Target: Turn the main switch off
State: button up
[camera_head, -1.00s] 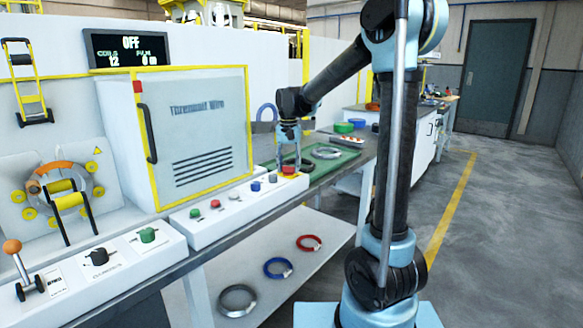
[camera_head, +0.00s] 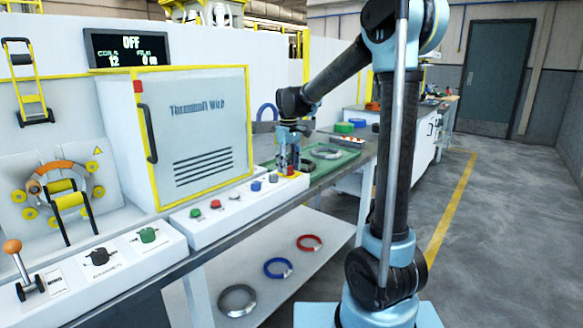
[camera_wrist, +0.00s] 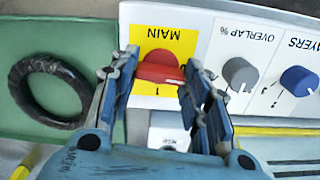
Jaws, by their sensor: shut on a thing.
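The main switch (camera_wrist: 158,68) is a red knob on a yellow plate labelled MAIN. In the head view the main switch (camera_head: 290,172) sits at the right end of the white control panel. My gripper (camera_wrist: 160,82) has one finger on each side of the knob and is shut on it. In the head view my gripper (camera_head: 289,160) points down at the switch, and its fingers partly hide it. The display (camera_head: 131,48) on the wall reads OFF.
Grey and blue knobs (camera_wrist: 240,74) (camera_wrist: 299,80) stand beside the main switch. A dark coil (camera_wrist: 48,90) lies on the green mat (camera_wrist: 95,35) on its other side. The yellow-framed cabinet (camera_head: 200,140) rises behind the panel. Coils lie on the lower shelf (camera_head: 260,245).

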jog(key=shift+s+n, duration=0.15)
jog(key=shift+n, duration=0.55)
jog(key=shift+d, duration=0.1)
jog(key=o, duration=1.1)
jog(key=shift+c, duration=0.2)
notch_tip(320, 180, up, 12)
